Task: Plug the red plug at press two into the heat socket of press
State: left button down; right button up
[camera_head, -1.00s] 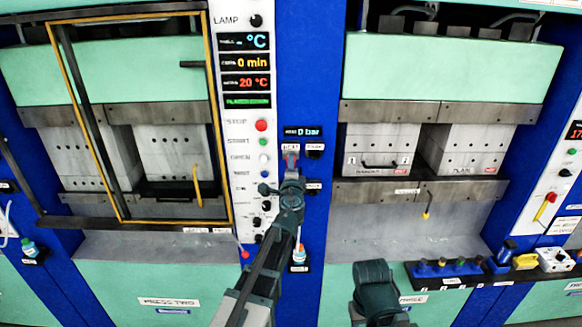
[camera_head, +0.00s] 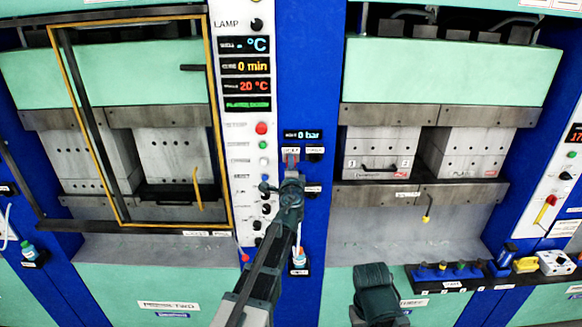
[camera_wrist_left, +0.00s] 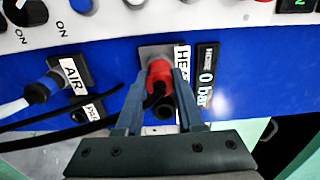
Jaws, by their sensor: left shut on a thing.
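My left gripper (camera_wrist_left: 158,88) is shut on the red plug (camera_wrist_left: 160,72) in the left wrist view. The plug is at the square grey plate of the heat socket (camera_wrist_left: 146,52), beside a partly covered label starting "HEA". Its front meets the socket; I cannot tell how deep it sits. A black cable hangs from the plug between the fingers. In the head view my left gripper (camera_head: 290,180) is raised to the blue column between the two presses, just under the "0 bar" display, and mostly hides the plug.
A control panel (camera_head: 240,190) with knobs lies beside the column. A tool rack (camera_head: 460,280) is at lower right.

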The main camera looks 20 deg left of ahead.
pick_arm(q)
jog(key=shift+w, duration=0.15)
jog(key=shift+c, duration=2.2)
grip_release()
jog(key=v, duration=1.3)
jog(key=shift+s, duration=0.4)
